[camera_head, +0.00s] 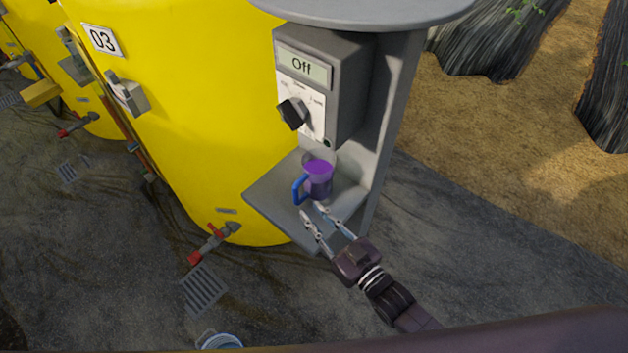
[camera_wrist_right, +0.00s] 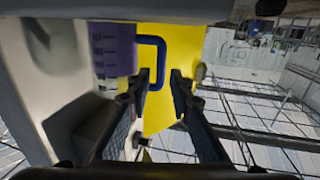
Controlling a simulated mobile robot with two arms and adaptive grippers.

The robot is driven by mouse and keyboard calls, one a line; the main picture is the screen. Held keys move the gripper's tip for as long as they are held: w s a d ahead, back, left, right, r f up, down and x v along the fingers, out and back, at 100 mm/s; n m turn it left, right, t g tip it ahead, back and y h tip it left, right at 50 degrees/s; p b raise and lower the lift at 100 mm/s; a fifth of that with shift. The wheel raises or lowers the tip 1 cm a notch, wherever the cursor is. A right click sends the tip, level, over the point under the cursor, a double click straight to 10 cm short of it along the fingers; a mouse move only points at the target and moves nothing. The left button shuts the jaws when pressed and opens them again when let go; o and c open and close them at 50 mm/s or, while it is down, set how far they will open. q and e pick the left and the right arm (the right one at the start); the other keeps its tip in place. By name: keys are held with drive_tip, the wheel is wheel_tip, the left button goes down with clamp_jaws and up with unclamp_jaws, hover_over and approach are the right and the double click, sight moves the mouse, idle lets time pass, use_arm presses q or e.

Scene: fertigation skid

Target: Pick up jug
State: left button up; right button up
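The jug (camera_head: 318,178) is clear with purple liquid and a blue handle (camera_head: 299,189). It stands upright on the grey shelf (camera_head: 268,196) below the control box. In the right wrist view the jug (camera_wrist_right: 114,50) is at upper left, with its blue handle (camera_wrist_right: 161,62) ahead of and between the fingertips. My right gripper (camera_head: 312,211) is open and empty, just in front of the jug on the handle side. It also shows open in the wrist view (camera_wrist_right: 159,82). Whether a finger touches the handle cannot be told. My left gripper is not in view.
A control box (camera_head: 325,85) reading "Off" with a black knob (camera_head: 293,113) hangs above the jug. A yellow tank (camera_head: 210,110) marked 03 stands left of the shelf. A red-handled valve (camera_head: 214,243), a floor grate (camera_head: 203,290) and a bucket (camera_head: 222,341) are lower left.

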sight(298, 196)
drive_tip(key=shift+a+r, duration=0.1)
drive_tip(key=shift+a, duration=0.05)
drive_tip(key=shift+w+a, duration=0.15)
drive_tip(key=shift+w, duration=0.05)
drive_tip(key=b+x, duration=0.1)
drive_tip(key=x, duration=0.2)
drive_tip(key=b+x, duration=0.2)
drive_tip(key=x, duration=0.2)
drive_tip(key=shift+r, duration=0.2)
drive_tip(key=shift+r, duration=0.1)
drive_tip(key=shift+c, duration=0.6)
clamp_jaws()
drive_tip(key=shift+r, duration=0.1)
